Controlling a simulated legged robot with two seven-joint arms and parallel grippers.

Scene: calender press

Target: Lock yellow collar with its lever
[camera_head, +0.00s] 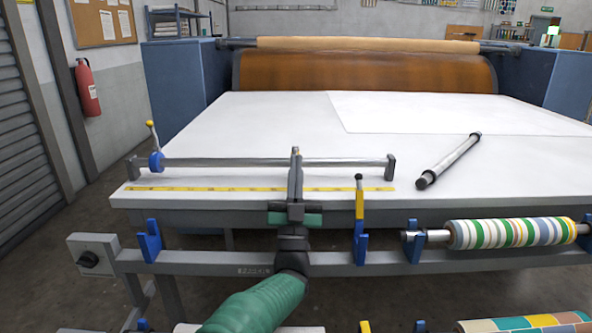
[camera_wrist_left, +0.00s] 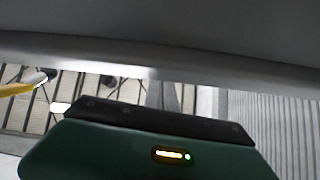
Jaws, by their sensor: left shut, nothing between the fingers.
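A narrow yellow part (camera_head: 360,204), which looks like the yellow collar, stands upright at the table's front edge above a blue bracket. A thin dark lever with a black knob (camera_head: 359,177) rises from its top. How the lever engages the collar cannot be told. My left gripper (camera_head: 295,156) is shut and empty, left of the yellow part and apart from it, in front of the bar on the table. A yellow piece (camera_wrist_left: 14,89) shows at the left edge of the left wrist view; I cannot tell which part it is. My right gripper is not in view.
A metal bar (camera_head: 230,162) with a blue collar (camera_head: 156,162) and a yellow-knobbed lever lies behind a yellow ruler strip (camera_head: 200,188). A loose roller (camera_head: 448,161) lies on the white table (camera_head: 250,120). A striped roll (camera_head: 510,233) sits on the front rail at right.

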